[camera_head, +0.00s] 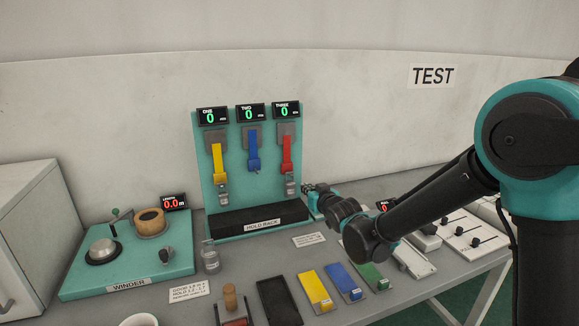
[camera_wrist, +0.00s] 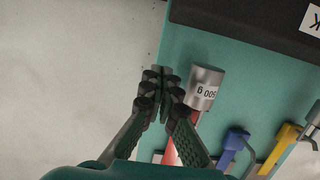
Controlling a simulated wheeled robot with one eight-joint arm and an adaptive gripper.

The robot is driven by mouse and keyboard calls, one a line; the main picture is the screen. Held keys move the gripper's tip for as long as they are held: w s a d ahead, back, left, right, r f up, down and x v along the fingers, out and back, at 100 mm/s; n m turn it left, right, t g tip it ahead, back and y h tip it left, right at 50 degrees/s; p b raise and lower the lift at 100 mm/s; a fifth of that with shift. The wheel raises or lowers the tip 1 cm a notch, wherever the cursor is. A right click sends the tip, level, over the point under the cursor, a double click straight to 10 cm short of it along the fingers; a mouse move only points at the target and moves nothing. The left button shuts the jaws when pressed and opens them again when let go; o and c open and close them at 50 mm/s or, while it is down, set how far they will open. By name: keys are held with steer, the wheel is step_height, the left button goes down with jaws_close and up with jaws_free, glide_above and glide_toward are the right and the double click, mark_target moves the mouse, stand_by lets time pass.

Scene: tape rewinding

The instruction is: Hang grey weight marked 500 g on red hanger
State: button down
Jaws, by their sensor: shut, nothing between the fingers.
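The grey metal weight marked 500 g (camera_wrist: 207,86) is at the lower end of the red hanger (camera_wrist: 170,152) in the wrist view, which shows the rack upside down. In the head view the red hanger (camera_head: 287,153) hangs at the right of the teal rack, with the grey weight (camera_head: 291,186) at its bottom. The exact hook contact cannot be made out. My gripper (camera_wrist: 158,74) is shut and empty, beside the weight and apart from it. In the head view my gripper (camera_head: 309,187) is just right of the weight.
The hold rack (camera_head: 205,184) also carries a yellow strip (camera_head: 217,160) and a blue strip (camera_head: 253,150). All three displays read 0. Coloured plates lie in front.

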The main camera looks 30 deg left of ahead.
steer(key=shift+s+a, duration=0.95)
steer(key=shift+s, duration=0.15)
stand_by(2.6)
steer(key=shift+w+d, duration=0.25)
steer(key=shift+d, duration=0.1)
stand_by(3.2)
